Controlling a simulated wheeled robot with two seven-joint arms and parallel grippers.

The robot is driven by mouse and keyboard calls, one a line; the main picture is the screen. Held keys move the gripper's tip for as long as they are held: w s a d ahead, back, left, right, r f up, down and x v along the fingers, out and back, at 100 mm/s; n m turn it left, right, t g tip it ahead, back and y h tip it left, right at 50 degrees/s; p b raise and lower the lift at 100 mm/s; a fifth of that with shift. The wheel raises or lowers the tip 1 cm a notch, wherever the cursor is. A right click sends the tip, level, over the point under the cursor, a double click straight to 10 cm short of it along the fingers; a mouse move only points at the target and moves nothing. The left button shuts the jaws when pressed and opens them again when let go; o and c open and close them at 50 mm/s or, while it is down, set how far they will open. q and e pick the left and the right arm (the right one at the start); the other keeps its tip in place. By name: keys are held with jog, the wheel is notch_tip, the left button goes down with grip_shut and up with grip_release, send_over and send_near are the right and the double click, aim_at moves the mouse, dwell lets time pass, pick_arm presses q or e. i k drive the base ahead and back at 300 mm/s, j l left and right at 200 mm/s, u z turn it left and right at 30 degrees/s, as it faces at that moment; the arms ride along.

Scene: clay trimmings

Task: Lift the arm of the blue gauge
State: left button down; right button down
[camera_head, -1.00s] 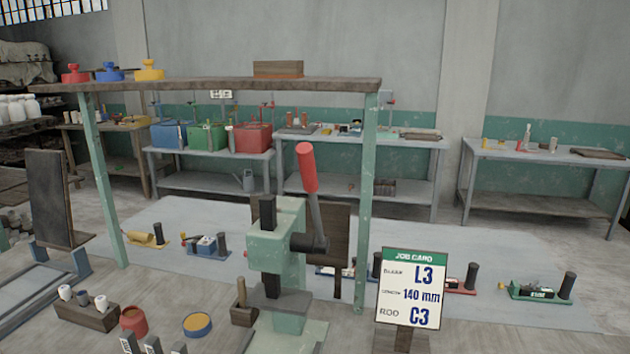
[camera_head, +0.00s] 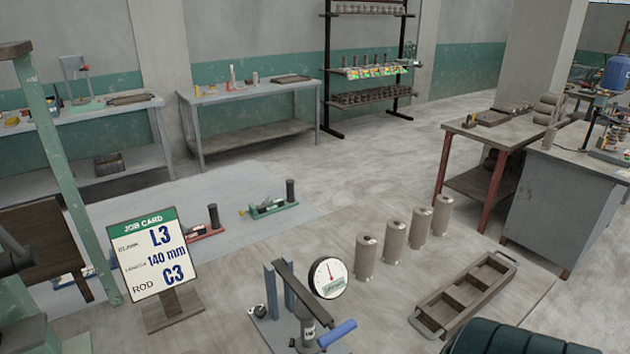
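A gauge device with a round white dial (camera_head: 328,278) stands at the bottom middle of the head view. It has blue-grey uprights (camera_head: 278,290), a dark slanted arm (camera_head: 296,288) beside the dial, and a blue handle (camera_head: 337,334) low on its right. The dial has a red needle. The bottom of the device is cut off by the picture edge. I cannot tell how far its arm is raised. Neither of my grippers is in view.
A job card (camera_head: 153,253) reading L3, 140 mm, C3 stands to the left. Several grey-brown cylinders (camera_head: 394,249) stand behind and right of the gauge. A wooden compartment tray (camera_head: 470,293) lies right of it. A grey bench (camera_head: 565,205) is at right. Open floor (camera_head: 340,185) lies behind.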

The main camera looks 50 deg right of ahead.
aim_at(319, 312)
jog(key=z, duration=1.65)
